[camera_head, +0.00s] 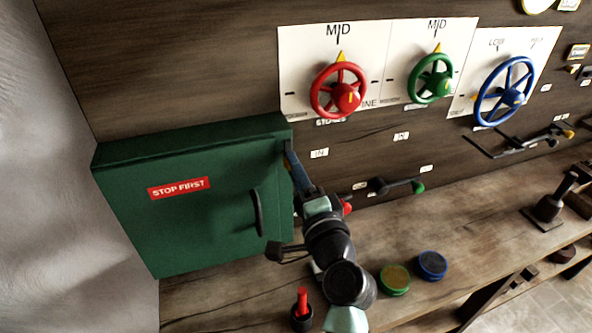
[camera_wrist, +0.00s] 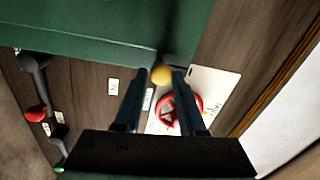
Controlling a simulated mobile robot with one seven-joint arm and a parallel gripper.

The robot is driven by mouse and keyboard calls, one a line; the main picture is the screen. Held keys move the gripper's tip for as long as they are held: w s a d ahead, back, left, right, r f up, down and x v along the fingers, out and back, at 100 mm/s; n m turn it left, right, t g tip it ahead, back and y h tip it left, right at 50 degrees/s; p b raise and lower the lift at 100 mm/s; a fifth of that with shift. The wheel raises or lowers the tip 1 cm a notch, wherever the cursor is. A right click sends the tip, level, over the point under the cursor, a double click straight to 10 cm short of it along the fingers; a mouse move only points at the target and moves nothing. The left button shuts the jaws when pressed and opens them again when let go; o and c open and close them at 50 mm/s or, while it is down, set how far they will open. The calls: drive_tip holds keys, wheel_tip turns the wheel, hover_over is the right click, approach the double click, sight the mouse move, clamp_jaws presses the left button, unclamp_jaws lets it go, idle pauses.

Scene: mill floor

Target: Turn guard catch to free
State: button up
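The green guard box (camera_head: 215,235) with a red "STOP FIRST" label (camera_head: 178,188) stands closed at the left, a black handle (camera_head: 258,212) on its front. My gripper (camera_head: 289,150) reaches its upper right edge. In the wrist view, a yellow round knob (camera_wrist: 161,75), probably the catch's end, shows between the tips of my gripper (camera_wrist: 164,76), next to the green box (camera_wrist: 90,45). The fingers are apart. I cannot tell whether either touches the knob. In the head view the catch is hidden behind my gripper.
The red (camera_head: 325,95), green (camera_head: 420,85) and blue (camera_head: 488,95) handwheels are on the wall to the right. A green-knobbed lever (camera_head: 400,186) sits below them. Green (camera_head: 394,279) and blue (camera_head: 432,265) round pieces and a red-topped piece (camera_head: 302,305) are on the bench (camera_head: 480,225).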

drive_tip(key=o, duration=0.3)
drive_tip(key=b+v, duration=0.3)
drive_tip(key=v, duration=1)
drive_tip(key=shift+r, duration=0.1)
